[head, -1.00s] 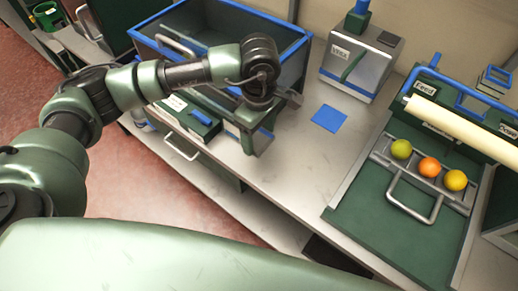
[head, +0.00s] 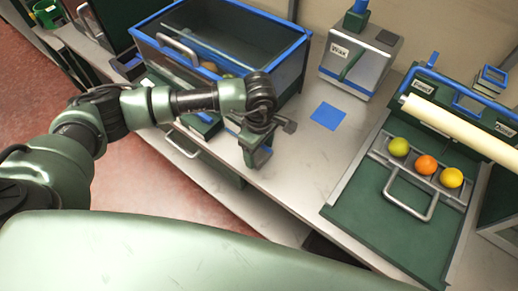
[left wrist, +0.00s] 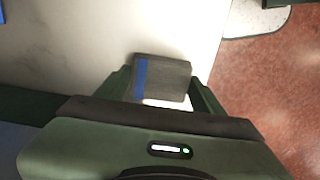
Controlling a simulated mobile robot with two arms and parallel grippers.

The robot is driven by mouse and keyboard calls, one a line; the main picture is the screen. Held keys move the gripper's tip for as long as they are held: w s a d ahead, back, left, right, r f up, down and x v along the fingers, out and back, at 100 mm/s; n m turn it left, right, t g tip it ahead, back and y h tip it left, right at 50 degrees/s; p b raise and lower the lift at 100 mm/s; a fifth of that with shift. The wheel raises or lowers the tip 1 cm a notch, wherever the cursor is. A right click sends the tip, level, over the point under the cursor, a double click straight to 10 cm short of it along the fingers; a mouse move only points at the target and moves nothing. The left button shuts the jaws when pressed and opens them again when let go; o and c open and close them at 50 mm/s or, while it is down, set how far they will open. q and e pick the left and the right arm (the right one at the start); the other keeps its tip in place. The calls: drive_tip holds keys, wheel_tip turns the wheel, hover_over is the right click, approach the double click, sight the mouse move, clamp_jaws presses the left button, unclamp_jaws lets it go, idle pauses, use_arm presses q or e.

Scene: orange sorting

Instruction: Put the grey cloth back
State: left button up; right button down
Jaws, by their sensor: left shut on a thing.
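The grey cloth (left wrist: 172,78) looks like a small folded grey block with a blue stripe at its left side in the left wrist view. It sits between the two green fingers of my left gripper (left wrist: 161,92), which is shut on it. In the head view my left gripper (head: 257,150) points down over the light bench top (head: 305,165), in front of the blue-rimmed crate. The cloth is hard to make out there behind the fingers. I cannot tell whether it touches the bench. My right gripper is in neither view.
A blue square (head: 328,116) lies flat on the bench right of the gripper. The blue-rimmed crate (head: 290,65) holds several fruits. The Wax machine (head: 360,60) stands behind. A green feed tray (head: 375,225) with three fruits is at right. The bench's front edge is close.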

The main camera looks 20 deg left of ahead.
sight(259, 153)
use_arm(q)
drive_tip(key=o, duration=1.3)
drive_tip(key=shift+r+p, duration=0.15)
drive_tip(key=shift+p, duration=0.15)
drive_tip(key=shift+r, duration=0.25)
wheel_tip(259, 153, up, 12)
drive_tip(key=b, duration=0.3)
drive_tip(key=shift+f, duration=0.25)
